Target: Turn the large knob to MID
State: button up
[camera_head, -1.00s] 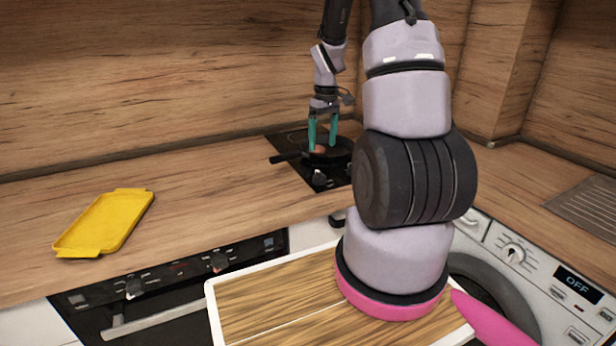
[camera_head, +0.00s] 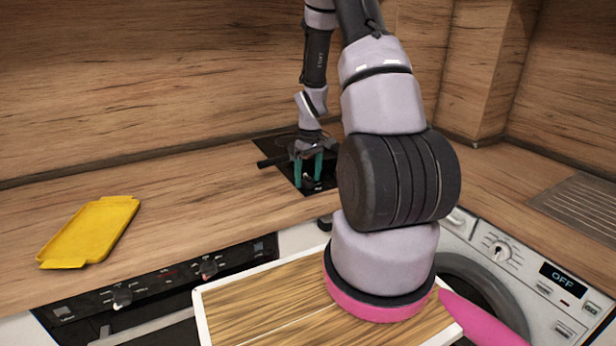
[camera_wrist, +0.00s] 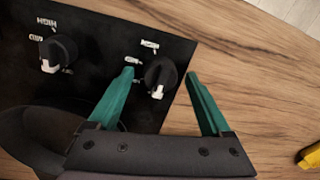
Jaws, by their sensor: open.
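My gripper (camera_head: 308,182) is open over the front of the black hob (camera_head: 325,183). In the wrist view its teal fingers (camera_wrist: 160,74) stand on either side of one black knob (camera_wrist: 162,72), with a gap to the right finger; contact with the left finger is unclear. That knob's white pointer end points down in the picture, away from the white labels above and left of it. A second black knob (camera_wrist: 60,50) is further left, its white end also pointing down. I cannot surely tell which knob is larger.
A dark pan (camera_head: 272,161) on the hob is mostly hidden behind my gripper. A yellow tray (camera_head: 92,232) lies on the wooden counter at left, with bare counter between. An oven front (camera_head: 165,285) and a washing machine (camera_head: 500,260) are below.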

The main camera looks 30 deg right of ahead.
grip_shut()
jog(key=shift+m, duration=0.3)
jog(key=m, duration=0.4)
jog(key=shift+m, duration=0.3)
jog(key=m, duration=0.4)
jog(key=shift+s+m+t, duration=0.1)
jog(key=shift+m+t, duration=0.2)
jog(key=m, duration=0.5)
jog(key=shift+m+h, duration=0.3)
jog(key=shift+m, duration=2.1)
